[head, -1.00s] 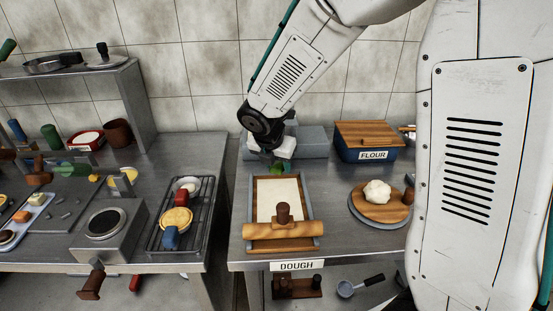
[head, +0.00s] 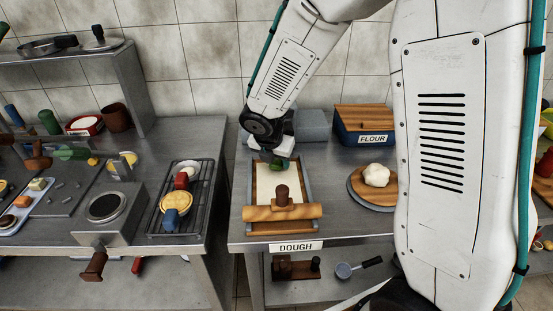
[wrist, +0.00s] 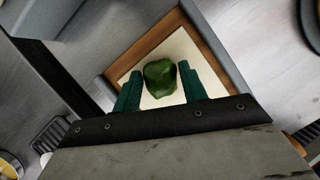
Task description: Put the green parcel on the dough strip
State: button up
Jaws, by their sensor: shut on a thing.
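The green parcel (wrist: 160,77) is a dark green, lumpy bundle between the two teal fingers of my gripper (wrist: 161,90) in the wrist view. In the head view the parcel (head: 276,164) hangs just under my gripper (head: 276,158), at the far part of the dough tray. My gripper is shut on it. The pale dough strip (head: 291,185) lies in a wooden-lined grey tray (head: 252,190); it also shows behind the parcel in the wrist view (wrist: 153,101). I cannot tell whether the parcel touches the strip.
A rolling pin (head: 256,213) with a brown handle lies across the tray's near end, above the DOUGH label. A round board (head: 370,195) with a white dough ball stands to the right. A blue flour box (head: 350,137) and a grey block (head: 312,125) stand behind.

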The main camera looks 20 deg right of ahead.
jog(key=shift+f, duration=0.5)
jog(key=o, duration=1.1)
jog(key=shift+c, duration=0.2)
jog(key=shift+r, duration=0.1)
jog(key=v, duration=0.7)
jog(key=shift+r, duration=0.25)
jog(key=shift+s+a, duration=0.1)
